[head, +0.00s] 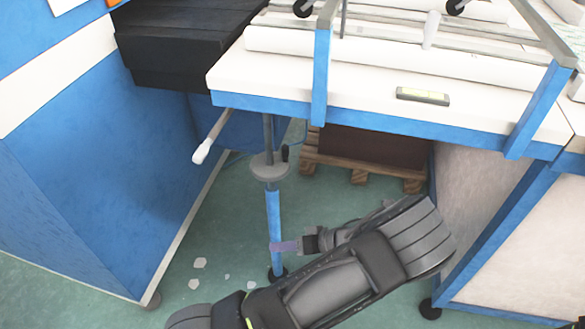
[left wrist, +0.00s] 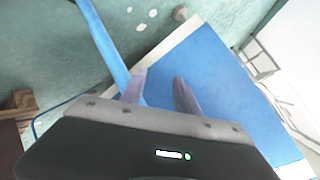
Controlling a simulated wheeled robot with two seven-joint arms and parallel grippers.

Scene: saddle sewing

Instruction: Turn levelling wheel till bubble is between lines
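The levelling wheel (head: 269,167) is a grey disc with a small dark knob, on an upright post under the table corner. The post's lower part is a blue leg (head: 273,215). A small spirit level (head: 422,96) with a yellow-green vial lies on the white table top; its bubble is too small to make out. My left gripper (head: 287,246) is beside the blue leg, well below the wheel. In the left wrist view my left gripper (left wrist: 159,90) has its fingers apart, with the leg (left wrist: 105,40) passing behind one finger. I cannot tell whether they touch. My right gripper is not in view.
The white table (head: 300,78) with blue edging overhangs the wheel. A white-tipped lever (head: 205,148) sticks out left of the wheel. A blue cabinet (head: 100,180) stands left, a wooden pallet (head: 357,174) behind. Green floor lies open around the leg, with pale scraps.

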